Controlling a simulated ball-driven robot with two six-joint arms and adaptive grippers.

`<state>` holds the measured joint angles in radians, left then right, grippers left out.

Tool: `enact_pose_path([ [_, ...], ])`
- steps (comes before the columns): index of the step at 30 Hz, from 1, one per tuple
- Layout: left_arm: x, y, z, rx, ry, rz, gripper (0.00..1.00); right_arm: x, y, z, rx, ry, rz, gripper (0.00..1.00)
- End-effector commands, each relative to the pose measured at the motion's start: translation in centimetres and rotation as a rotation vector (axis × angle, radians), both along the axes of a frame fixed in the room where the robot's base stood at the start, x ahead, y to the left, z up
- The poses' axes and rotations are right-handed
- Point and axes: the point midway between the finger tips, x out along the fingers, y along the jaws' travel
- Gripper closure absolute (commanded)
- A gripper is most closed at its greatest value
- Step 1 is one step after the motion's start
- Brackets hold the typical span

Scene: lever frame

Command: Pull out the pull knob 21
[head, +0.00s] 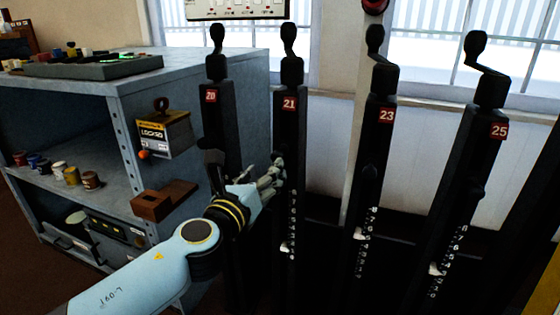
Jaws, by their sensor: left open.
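The black lever post with the red 21 plate (289,104) stands upright in the middle, with a crank-like black handle (290,40) on top. My left gripper (278,172) is open at the left side of this post, below the plate, with its fingers pointing right and up. Part of the post face there lies behind the fingers, and I cannot make out a separate knob 21. I cannot tell whether the fingers touch the post. No right gripper shows.
Windows (420,60) are behind.

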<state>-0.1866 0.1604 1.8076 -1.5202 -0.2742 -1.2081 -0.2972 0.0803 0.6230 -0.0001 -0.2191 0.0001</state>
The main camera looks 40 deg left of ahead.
Motion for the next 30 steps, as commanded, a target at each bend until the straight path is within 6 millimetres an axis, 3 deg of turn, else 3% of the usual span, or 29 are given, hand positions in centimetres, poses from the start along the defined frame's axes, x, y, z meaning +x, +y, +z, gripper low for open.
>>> enact_pose_path([
  [6, 4.4, 1.1, 0.2, -0.004, -0.002, 0.001, 0.49, -0.3, -0.3, 0.3, -0.003, 0.005, 0.002, 0.12],
  [13, 7.9, 1.9, 0.0, -0.005, 0.000, 0.001, 0.49, -0.4, -0.3, 0.1, -0.003, 0.007, 0.001, 0.12],
  [25, 8.9, 2.2, 0.0, -0.007, 0.002, 0.000, 0.49, -0.5, 0.2, 0.0, 0.002, 0.008, -0.001, 0.12],
  [30, 8.9, 2.2, -0.1, -0.007, 0.002, 0.000, 0.69, -0.5, 0.4, 0.0, 0.005, 0.007, -0.002, 0.12],
])
